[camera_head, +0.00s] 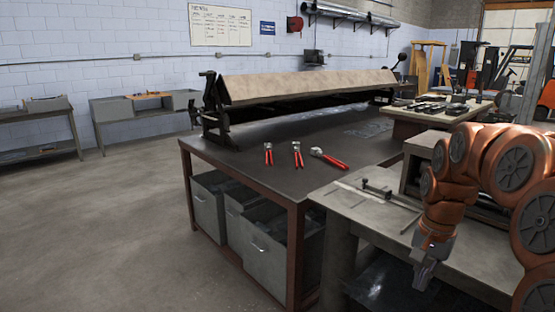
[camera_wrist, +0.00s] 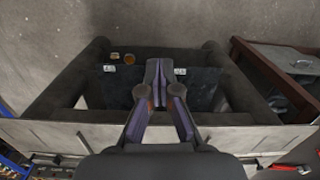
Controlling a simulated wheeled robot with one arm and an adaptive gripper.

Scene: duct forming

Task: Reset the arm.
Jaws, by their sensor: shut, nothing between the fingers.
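My copper-coloured arm (camera_head: 462,165) is folded at the right side of the head view. My gripper (camera_head: 424,276) points downward in front of the grey workbench. In the wrist view my gripper (camera_wrist: 158,68) is shut, its fingertips together with nothing between them. Below it in that view is a dark lower shelf (camera_wrist: 90,85) of the bench. The gripper touches nothing that I can see.
A dark table (camera_head: 270,177) with a bending machine (camera_head: 300,90), red-handled tools (camera_head: 328,158) and drawers (camera_head: 208,208) stands at the centre. The grey workbench (camera_head: 352,208) is close beside my arm. Open floor (camera_head: 100,220) lies to the left.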

